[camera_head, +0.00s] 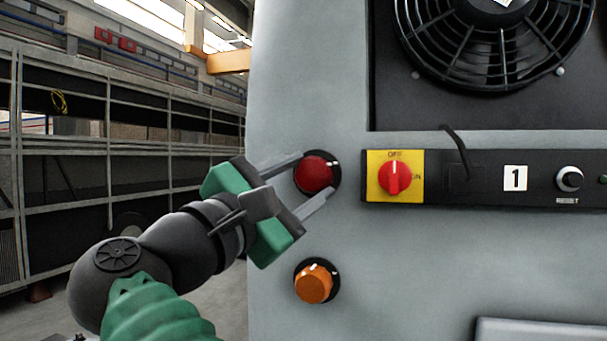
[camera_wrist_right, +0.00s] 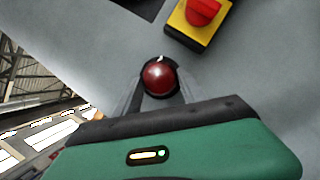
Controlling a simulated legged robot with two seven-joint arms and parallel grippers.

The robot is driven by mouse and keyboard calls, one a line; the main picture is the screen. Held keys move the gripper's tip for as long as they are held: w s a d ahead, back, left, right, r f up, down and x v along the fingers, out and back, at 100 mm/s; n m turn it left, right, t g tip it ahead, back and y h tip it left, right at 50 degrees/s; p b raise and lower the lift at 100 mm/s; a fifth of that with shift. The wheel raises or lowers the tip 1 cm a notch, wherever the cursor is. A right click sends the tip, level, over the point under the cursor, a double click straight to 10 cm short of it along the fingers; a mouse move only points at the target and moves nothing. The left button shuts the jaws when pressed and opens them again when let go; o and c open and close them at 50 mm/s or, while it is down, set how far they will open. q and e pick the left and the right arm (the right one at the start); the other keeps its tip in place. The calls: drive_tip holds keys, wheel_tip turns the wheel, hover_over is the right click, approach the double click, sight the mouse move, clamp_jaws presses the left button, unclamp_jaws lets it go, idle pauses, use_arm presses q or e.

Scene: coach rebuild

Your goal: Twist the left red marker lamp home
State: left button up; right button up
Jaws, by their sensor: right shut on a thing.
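The red marker lamp (camera_head: 314,174) sits in a round black base on the grey panel, above an orange lamp (camera_head: 314,284). A white mark shows on the base at the lamp's upper right. My right gripper (camera_head: 317,176) has one finger above and one below the red lamp, shut on it. In the right wrist view the red lamp (camera_wrist_right: 159,77) lies between the two fingertips, with a white mark at the top of its base. My left gripper is not in view.
Right of the lamp, a black strip carries a red rotary switch (camera_head: 394,177) on a yellow plate and a reset knob (camera_head: 569,179). A black cable (camera_head: 456,150) hangs over the strip. A fan (camera_head: 495,40) is above. Open hall with metal frames lies left.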

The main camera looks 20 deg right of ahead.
drive_tip(key=shift+m+g, duration=0.3)
drive_tip(key=shift+m, duration=0.3)
drive_tip(key=o, duration=1.2)
drive_tip(key=shift+o, duration=0.8)
drive_tip(key=shift+w+a, duration=0.1)
drive_tip(key=shift+w, duration=0.05)
drive_tip(key=v, duration=1.7)
drive_tip(key=shift+w+f, duration=0.1)
drive_tip(key=shift+f, duration=0.05)
